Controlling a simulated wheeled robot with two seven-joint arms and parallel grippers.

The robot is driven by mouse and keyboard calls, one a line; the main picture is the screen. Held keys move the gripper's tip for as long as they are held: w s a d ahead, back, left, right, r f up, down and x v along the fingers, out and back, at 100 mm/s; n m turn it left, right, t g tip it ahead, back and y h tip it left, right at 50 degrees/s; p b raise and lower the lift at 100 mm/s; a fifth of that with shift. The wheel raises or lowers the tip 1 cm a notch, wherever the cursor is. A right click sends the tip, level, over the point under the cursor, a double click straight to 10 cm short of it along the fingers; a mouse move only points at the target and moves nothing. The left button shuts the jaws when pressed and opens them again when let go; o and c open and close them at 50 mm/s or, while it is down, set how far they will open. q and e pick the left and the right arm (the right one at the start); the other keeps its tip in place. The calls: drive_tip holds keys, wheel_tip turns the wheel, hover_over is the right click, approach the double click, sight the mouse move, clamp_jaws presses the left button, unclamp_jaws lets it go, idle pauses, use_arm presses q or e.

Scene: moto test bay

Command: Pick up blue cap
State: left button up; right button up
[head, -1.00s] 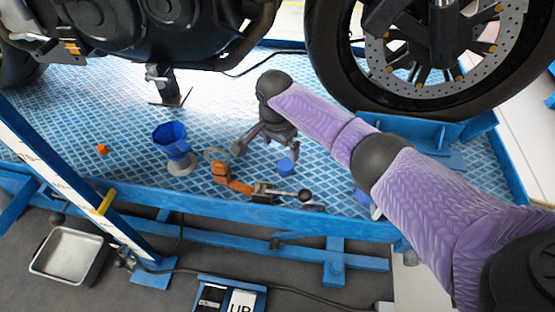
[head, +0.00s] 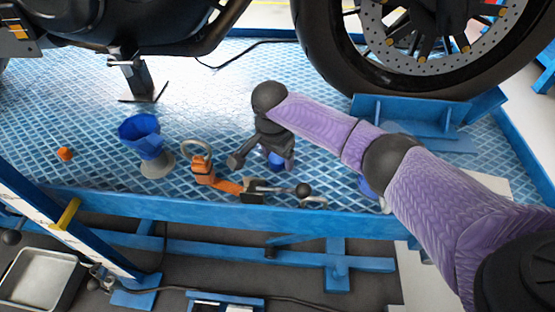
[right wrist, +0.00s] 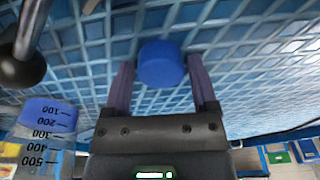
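The blue cap (head: 276,161) sits on the blue patterned plate of the lift, partly hidden by my right gripper (head: 262,160). In the right wrist view the round blue cap (right wrist: 161,64) lies between the two fingers of my right gripper (right wrist: 161,76). The fingers are open, with a narrow gap showing on each side of the cap. My left gripper is not in view.
An orange clamp (head: 204,172) with a black-knobbed lever (head: 303,189) stands just left of and in front of the gripper. A blue funnel (head: 140,131) and an orange cube (head: 64,153) are farther left. A graduated container (right wrist: 45,130) shows in the right wrist view. The motorcycle wheel (head: 350,75) is behind.

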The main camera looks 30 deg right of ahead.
clamp_jaws()
